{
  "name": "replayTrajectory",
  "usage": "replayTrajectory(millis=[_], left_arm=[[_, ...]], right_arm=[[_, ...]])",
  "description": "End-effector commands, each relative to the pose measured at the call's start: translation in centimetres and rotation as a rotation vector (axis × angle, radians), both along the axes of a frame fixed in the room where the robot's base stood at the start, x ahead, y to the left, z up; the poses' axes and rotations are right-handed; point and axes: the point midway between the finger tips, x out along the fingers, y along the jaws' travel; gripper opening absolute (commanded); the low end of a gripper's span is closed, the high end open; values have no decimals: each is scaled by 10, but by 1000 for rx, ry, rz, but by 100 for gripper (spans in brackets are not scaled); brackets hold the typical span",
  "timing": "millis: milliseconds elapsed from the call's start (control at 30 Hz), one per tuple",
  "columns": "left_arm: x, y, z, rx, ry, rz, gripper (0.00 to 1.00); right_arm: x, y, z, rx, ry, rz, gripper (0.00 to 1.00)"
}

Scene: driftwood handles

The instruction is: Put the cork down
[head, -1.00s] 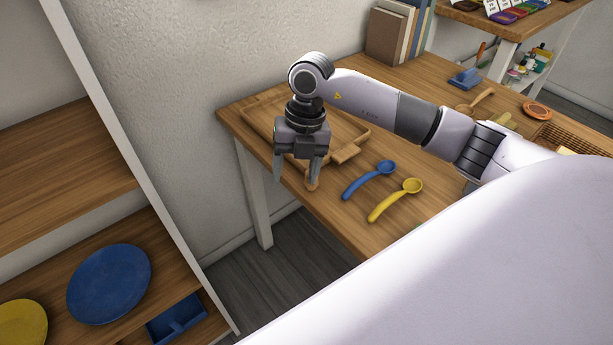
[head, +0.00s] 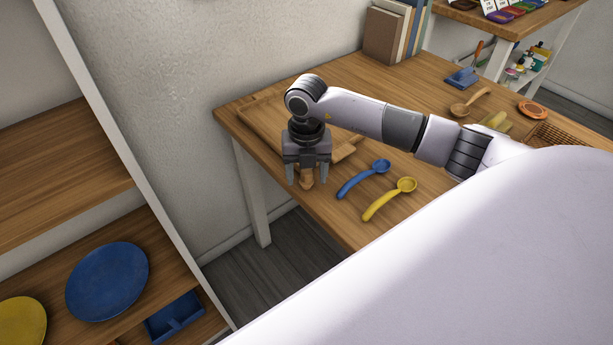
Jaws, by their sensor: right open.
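The cork (head: 306,179) is a small light-brown piece near the front left edge of the wooden table. My right gripper (head: 307,183) points down over it and is open, one finger on each side of the cork. The cork appears to stand on the table top; whether a finger touches it is too small to tell. My left gripper is not in view.
A wooden tray (head: 255,118) lies behind the gripper, partly hidden by it. A blue spoon (head: 360,180) and a yellow spoon (head: 388,200) lie to the right. Books (head: 384,35) stand at the back. A shelf with a blue plate (head: 107,281) is at left.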

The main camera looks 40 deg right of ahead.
Motion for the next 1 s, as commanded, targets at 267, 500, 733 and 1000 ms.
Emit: replayTrajectory(millis=[267, 500, 733, 1000], left_arm=[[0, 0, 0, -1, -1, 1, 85], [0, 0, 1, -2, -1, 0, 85], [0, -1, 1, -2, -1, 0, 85], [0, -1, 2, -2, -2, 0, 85]], right_arm=[[0, 0, 0, 1, -1, 0, 4], [0, 0, 1, 1, -1, 0, 0], [1, 0, 11, 2, -3, -1, 0], [1, 0, 62, 0, -7, 1, 0]])
